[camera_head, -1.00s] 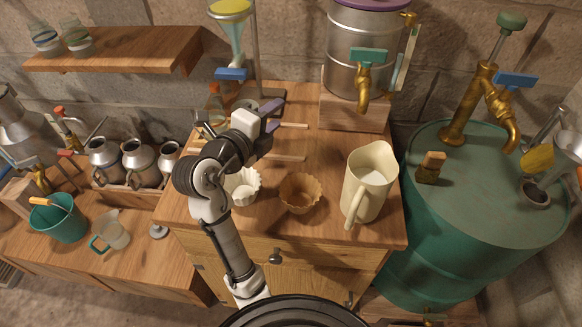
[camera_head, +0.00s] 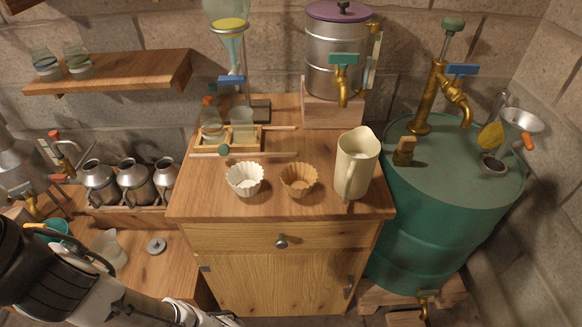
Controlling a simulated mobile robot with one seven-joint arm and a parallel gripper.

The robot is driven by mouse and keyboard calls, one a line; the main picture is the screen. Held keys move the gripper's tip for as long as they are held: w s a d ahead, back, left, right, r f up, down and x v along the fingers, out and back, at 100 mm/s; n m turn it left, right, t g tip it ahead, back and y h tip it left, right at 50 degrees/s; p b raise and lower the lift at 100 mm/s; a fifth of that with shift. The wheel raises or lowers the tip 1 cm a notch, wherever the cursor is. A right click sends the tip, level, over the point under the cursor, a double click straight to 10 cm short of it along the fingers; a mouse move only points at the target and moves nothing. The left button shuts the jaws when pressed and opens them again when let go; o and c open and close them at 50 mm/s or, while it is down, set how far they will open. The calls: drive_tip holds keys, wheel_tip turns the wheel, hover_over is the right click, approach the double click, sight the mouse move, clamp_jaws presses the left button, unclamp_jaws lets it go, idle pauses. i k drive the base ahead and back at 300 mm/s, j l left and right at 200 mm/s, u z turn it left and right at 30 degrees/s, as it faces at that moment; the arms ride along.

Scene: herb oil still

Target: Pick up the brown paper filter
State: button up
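The brown paper filter (camera_head: 299,181) is a fluted, open cup standing upright on the wooden cabinet top. It sits between a white paper filter (camera_head: 245,180) on its left and a cream pitcher (camera_head: 355,163) on its right, apart from both. Nothing covers it. My arm shows at the lower left of the picture, well away from the filter. My gripper is out of the picture.
A wooden rack (camera_head: 228,138) with glass jars stands behind the white filter. A steel tank with a brass tap (camera_head: 342,85) stands at the back. A green drum (camera_head: 440,200) is to the right. The cabinet's front edge is clear.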

sight(298, 179)
drive_tip(key=j+z, duration=0.1)
drive_tip(key=z, duration=0.25)
drive_tip(key=j+z, duration=0.15)
drive_tip(key=z, duration=0.2)
drive_tip(key=j+z, duration=0.1)
drive_tip(key=z, duration=0.3)
drive_tip(key=k+j+z, duration=0.1)
drive_tip(key=j+z, duration=0.2)
drive_tip(key=j, duration=0.15)
drive_tip(key=k+j+z, duration=0.15)
drive_tip(key=j+z, duration=0.2)
drive_tip(key=k+j, duration=0.1)
drive_tip(key=j, duration=0.25)
drive_tip(key=k+j+z, duration=0.1)
drive_tip(key=j, duration=0.2)
drive_tip(key=k+j, duration=0.15)
drive_tip(key=j, duration=0.2)
drive_tip(key=i+j+z, duration=0.1)
drive_tip(key=i+j, duration=0.15)
drive_tip(key=j, duration=0.15)
